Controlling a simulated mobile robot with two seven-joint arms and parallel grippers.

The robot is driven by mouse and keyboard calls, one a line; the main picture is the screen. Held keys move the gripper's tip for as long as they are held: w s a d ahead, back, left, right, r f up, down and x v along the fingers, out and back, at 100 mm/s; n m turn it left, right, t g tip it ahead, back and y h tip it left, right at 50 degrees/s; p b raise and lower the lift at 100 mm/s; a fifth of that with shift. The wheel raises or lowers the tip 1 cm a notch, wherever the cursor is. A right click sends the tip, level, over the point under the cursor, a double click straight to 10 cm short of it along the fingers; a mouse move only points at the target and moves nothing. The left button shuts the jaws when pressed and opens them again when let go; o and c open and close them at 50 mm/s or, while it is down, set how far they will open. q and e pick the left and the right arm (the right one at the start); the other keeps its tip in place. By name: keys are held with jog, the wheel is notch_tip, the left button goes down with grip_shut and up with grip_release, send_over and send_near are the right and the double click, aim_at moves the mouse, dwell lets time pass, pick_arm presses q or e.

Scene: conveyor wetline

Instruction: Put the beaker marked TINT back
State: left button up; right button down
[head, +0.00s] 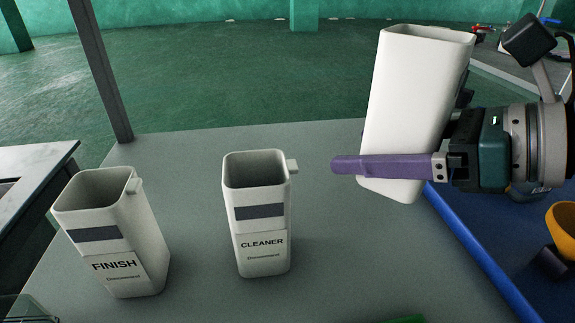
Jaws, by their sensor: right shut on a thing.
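A tall white beaker (415,100) is held at the upper right, tilted a little and raised above the grey table. The side I see carries no label, so I cannot read a TINT mark on it. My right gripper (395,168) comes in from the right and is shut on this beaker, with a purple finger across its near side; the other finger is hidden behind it. A white beaker marked CLEANER (262,220) stands upright in the middle of the table. A white beaker marked FINISH (118,235) stands at the left. My left gripper is not in view.
The grey table (350,265) is clear to the right of the CLEANER beaker. A blue edge (480,255) runs along its right side, with a yellow cup-like thing (564,225) beyond. A green thing (405,320) shows at the bottom. A dark post (103,70) rises at the back left.

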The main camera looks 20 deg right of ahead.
jog(key=b, duration=0.4)
send_over(352, 245)
notch_tip(352, 245, down, 8)
jog(key=shift+f, duration=0.25)
jog(key=shift+f+b, duration=1)
jog(key=shift+f, duration=1.05)
jog(key=shift+f, duration=0.15)
jog(key=shift+c, duration=1.4)
grip_release()
jog(key=shift+f, duration=0.1)
jog(key=shift+o, duration=1.4)
